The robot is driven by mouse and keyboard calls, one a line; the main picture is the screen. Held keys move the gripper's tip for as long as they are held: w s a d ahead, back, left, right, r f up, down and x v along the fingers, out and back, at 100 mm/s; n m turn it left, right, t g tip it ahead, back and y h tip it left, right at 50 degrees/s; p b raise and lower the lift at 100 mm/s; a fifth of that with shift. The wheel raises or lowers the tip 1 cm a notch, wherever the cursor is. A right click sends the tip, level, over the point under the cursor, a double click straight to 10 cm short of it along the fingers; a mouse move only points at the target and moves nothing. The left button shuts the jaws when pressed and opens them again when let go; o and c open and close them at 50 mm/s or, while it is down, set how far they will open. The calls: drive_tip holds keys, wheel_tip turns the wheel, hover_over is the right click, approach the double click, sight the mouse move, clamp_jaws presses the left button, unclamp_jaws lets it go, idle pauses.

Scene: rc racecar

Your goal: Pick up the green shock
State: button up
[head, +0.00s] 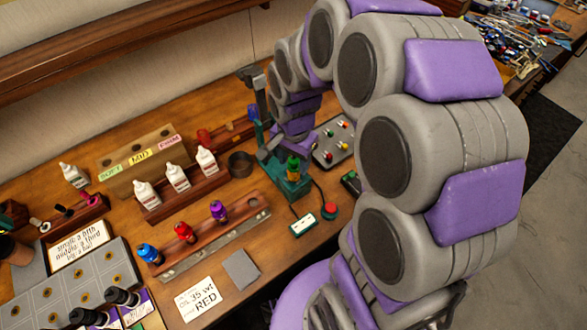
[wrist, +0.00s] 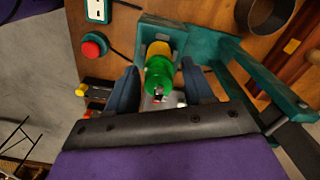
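The green shock (head: 293,166) stands in a teal fixture (head: 292,187) on the workbench in the head view. In the wrist view the green shock (wrist: 159,76) shows a green body with a yellow-orange part beyond it, in front of the teal fixture (wrist: 150,30). My gripper (wrist: 159,67) has its two dark blue fingers on either side of the shock, with visible gaps between each finger and it. It is open and holds nothing. In the head view my arm's end is close to the shock, and the fingers are hard to make out.
Blue (head: 149,253), red (head: 184,232) and purple (head: 218,211) shocks stand in a wooden rack at left. White bottles (head: 178,177) stand behind them. A red button (head: 330,211) is right of the fixture. A dark round cup (head: 240,163) sits left of it.

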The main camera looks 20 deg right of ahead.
drive_tip(key=c, duration=0.9)
wheel_tip(320, 180, up, 11)
drive_tip(key=p, duration=0.2)
drive_tip(key=shift+f+p, duration=0.2)
drive_tip(key=shift+p, duration=0.15)
wheel_tip(320, 180, up, 7)
drive_tip(key=p, duration=0.3)
drive_tip(key=shift+r, duration=0.1)
idle(0.3)
drive_tip(key=shift+w, duration=0.15)
